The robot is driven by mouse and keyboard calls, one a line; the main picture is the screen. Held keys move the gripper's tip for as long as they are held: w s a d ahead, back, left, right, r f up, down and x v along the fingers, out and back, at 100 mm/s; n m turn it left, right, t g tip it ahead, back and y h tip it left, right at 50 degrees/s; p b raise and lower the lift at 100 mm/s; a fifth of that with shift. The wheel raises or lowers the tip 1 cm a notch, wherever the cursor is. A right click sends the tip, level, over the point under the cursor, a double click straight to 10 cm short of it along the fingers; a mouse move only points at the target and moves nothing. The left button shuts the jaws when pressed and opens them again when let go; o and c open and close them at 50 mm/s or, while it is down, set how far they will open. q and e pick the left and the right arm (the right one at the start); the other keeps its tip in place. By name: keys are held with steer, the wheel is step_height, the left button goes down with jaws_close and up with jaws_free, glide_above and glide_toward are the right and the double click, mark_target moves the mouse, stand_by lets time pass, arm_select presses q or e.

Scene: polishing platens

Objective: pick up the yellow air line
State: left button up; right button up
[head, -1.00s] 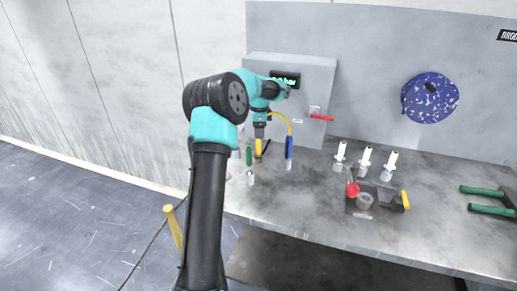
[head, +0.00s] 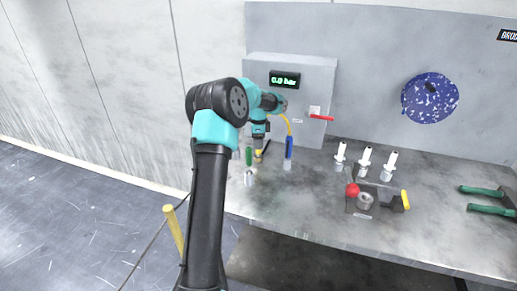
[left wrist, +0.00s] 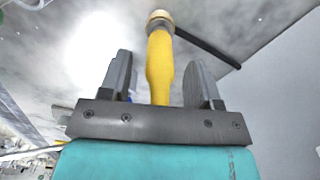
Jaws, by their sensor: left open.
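The yellow air line's yellow body (left wrist: 160,68) stands between the two fingers of my left gripper (left wrist: 162,85) in the left wrist view. The fingers are open, with a gap on each side of it. Its far end has a pale round collar (left wrist: 160,20). In the head view my left gripper (head: 259,147) points down over the bench, and only a small yellow part (head: 258,153) shows at its tips. My right gripper is not in view.
A green piece (head: 249,157) and a blue piece (head: 289,148) stand close on either side. A grey box (head: 310,80) with a display reading 0.0 bar and a red lever (head: 322,118) is behind. White-topped pieces (head: 365,158) and a dark tray (head: 360,212) lie to the right.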

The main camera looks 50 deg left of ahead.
arm_select(q)
steer(key=shift+c, duration=0.3)
steer(key=c, duration=1)
steer(key=shift+r, duration=0.1)
step_height(320, 180, up, 18)
steer(key=shift+f, duration=0.1)
stand_by(0.6)
